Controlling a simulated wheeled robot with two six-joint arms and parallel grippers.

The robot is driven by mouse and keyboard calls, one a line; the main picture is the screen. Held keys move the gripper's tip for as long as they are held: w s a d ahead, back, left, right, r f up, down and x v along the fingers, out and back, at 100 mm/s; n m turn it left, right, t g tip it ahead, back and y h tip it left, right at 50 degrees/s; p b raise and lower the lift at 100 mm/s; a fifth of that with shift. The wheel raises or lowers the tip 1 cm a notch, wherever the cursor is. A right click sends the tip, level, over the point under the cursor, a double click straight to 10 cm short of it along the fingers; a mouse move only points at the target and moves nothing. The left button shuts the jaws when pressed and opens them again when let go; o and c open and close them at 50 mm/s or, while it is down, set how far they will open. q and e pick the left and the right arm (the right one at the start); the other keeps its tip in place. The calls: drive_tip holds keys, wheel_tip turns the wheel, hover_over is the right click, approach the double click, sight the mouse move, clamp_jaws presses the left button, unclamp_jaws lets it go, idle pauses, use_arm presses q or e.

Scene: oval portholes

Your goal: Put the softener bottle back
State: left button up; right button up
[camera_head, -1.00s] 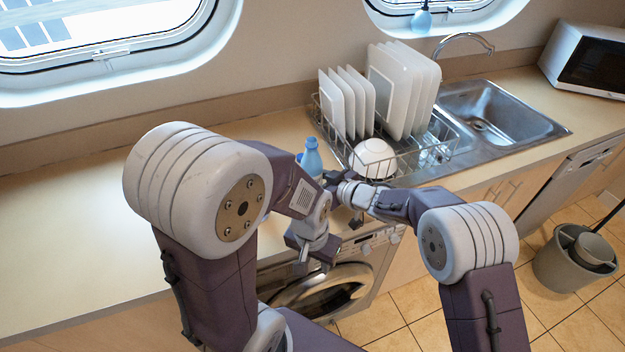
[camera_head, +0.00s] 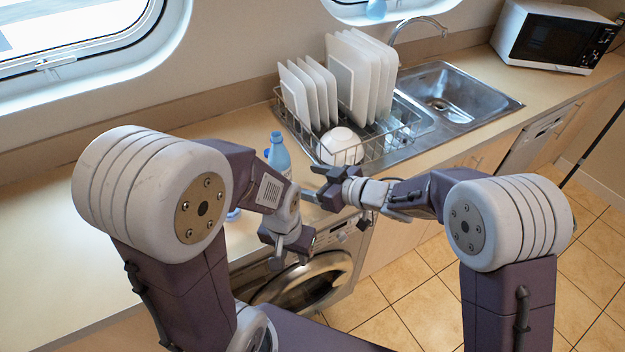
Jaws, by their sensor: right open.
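A light blue bottle (camera_head: 279,156), which I take to be the softener bottle, stands upright on the counter in front of the dish rack. Its lower part is hidden behind my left arm. My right gripper (camera_head: 318,186) is open and empty, to the right of the bottle and a little in front of it, with a gap between them. My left gripper (camera_head: 288,257) hangs lower, pointing down in front of the washing machine and below the bottle. Its fingers are partly hidden, and I cannot tell how far apart they are.
The dish rack (camera_head: 386,155) with plates and a white bowl (camera_head: 341,146) stands behind the grippers. A sink (camera_head: 447,97) and a microwave (camera_head: 556,38) lie to the right. Another blue bottle (camera_head: 376,9) is on the window ledge. The counter's left part (camera_head: 60,235) is clear.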

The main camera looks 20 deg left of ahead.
drive_tip(key=shift+v, duration=0.85)
drive_tip(key=w+d+m+t+h, duration=0.1)
drive_tip(key=d, duration=0.2)
drive_tip(key=w+d+f+m+t+h, duration=0.1)
drive_tip(key=w+d, duration=0.1)
drive_tip(key=d, duration=0.1)
drive_tip(key=w+d+m+t+h, duration=0.1)
drive_tip(key=w+d+h, duration=0.1)
drive_tip(key=d, duration=0.1)
drive_tip(key=shift+w+d+f+m+t, duration=0.2)
drive_tip(key=shift+d+f+m+t, duration=0.1)
drive_tip(key=shift+m, duration=0.1)
drive_tip(key=s+d+f+m+h, duration=0.1)
drive_tip(key=d+f+m+h, duration=0.15)
drive_tip(key=d, duration=0.65)
drive_tip(key=s+d+f+m+h, duration=0.1)
drive_tip(key=d+f+m+h, duration=0.2)
drive_tip(key=d, duration=0.5)
drive_tip(key=s+d+f+m+g+h, duration=0.1)
drive_tip(key=s+d+m+g, duration=0.1)
drive_tip(key=s, duration=0.7)
drive_tip(key=s+d+f+m+g+h, duration=0.1)
drive_tip(key=s+d+m+g+h, duration=0.1)
drive_tip(key=s+d, duration=0.5)
drive_tip(key=s+m+g, duration=0.1)
drive_tip(key=s+g, duration=0.1)
drive_tip(key=shift+s+f+g, duration=0.2)
drive_tip(key=shift+f+g, duration=0.1)
drive_tip(key=shift+f, duration=0.1)
